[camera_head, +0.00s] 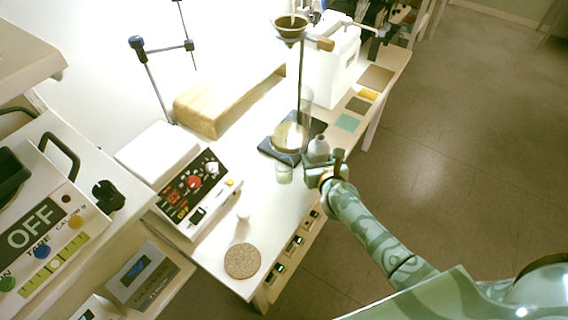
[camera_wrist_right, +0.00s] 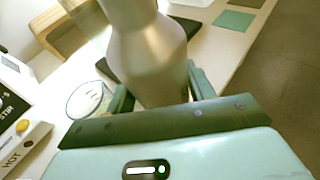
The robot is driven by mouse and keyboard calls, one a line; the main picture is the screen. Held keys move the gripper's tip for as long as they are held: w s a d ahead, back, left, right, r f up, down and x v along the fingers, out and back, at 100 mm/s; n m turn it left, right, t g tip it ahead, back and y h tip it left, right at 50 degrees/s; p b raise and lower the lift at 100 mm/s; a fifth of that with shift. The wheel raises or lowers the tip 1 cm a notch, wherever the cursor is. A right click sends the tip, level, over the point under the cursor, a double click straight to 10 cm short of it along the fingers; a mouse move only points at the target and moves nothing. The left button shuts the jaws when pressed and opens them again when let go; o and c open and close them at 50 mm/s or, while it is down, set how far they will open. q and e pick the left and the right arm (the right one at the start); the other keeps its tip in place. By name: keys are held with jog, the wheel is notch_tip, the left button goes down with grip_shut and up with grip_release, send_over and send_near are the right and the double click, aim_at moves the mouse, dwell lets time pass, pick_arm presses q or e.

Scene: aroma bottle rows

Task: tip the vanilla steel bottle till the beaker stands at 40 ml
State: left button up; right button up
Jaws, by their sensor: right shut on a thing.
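The steel bottle (camera_head: 318,149) is silvery grey with a narrower neck; it also shows large in the right wrist view (camera_wrist_right: 152,62). I cannot read a vanilla label on it. My right gripper (camera_head: 322,172) is shut around its body, with a finger on each side. The bottle looks about upright in the head view. The small clear beaker (camera_head: 284,173) stands on the white bench just left of the bottle, apart from it. A round clear rim with dark marks, seemingly the beaker (camera_wrist_right: 88,99), shows left of the bottle in the wrist view. Its liquid level is too small to read. My left gripper is out of view.
A ring stand with a funnel (camera_head: 290,28) and a glass vessel (camera_head: 291,134) stands close behind the beaker. A control box (camera_head: 198,187) is to the left, a cork mat (camera_head: 242,261) in front.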

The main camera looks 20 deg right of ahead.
jog(key=shift+d+r+p, duration=0.15)
jog(key=shift+r+p, duration=0.15)
jog(key=shift+r, duration=0.05)
jog(key=d+r+p, duration=0.4)
jog(key=shift+s+d+r+p, duration=0.2)
jog(key=shift+s+d+p, duration=0.1)
jog(key=shift+p, duration=0.1)
